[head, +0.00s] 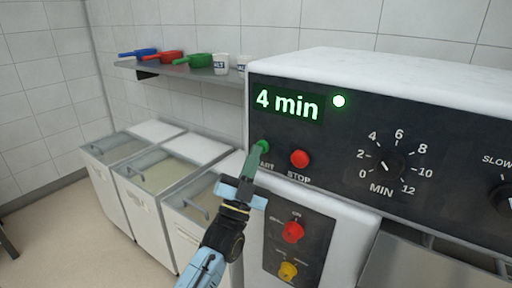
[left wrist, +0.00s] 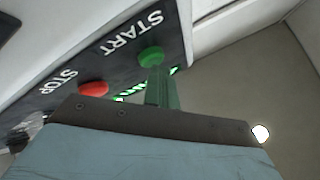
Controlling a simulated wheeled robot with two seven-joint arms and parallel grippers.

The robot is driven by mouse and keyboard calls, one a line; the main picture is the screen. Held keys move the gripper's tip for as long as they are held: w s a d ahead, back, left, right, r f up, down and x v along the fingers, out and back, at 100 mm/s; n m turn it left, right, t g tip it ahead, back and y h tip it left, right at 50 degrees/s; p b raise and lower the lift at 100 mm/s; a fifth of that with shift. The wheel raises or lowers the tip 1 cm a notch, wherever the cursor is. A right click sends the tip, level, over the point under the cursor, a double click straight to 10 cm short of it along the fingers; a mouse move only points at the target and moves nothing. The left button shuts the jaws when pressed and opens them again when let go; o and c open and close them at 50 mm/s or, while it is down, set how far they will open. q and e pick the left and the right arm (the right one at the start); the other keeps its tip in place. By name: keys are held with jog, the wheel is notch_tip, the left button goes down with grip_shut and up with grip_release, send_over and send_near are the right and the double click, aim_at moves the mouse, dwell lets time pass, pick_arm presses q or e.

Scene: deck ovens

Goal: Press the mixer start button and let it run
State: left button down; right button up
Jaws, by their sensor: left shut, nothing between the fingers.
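The green START button (head: 263,145) is at the panel's lower left, beside the red STOP button (head: 299,159). My left gripper (head: 257,155) is shut and empty, its green fingertips at the START button. In the left wrist view the fingertips (left wrist: 157,78) overlap the lower edge of the START button (left wrist: 151,57); whether they press it I cannot tell. The STOP button (left wrist: 94,89) is clear of them. My right gripper is not in view.
A timer dial (head: 390,167) marked MIN is right of STOP. Red (head: 293,232) and yellow (head: 288,270) knobs sit on a lower panel near my left arm. Several lidded bins stand at left, below a shelf (head: 190,72) with scoops and cups.

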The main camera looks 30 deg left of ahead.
pick_arm(q)
jog(key=shift+s+d+f+p, duration=0.1)
jog(key=shift+s+f+p, duration=0.2)
jog(key=shift+s, duration=0.35)
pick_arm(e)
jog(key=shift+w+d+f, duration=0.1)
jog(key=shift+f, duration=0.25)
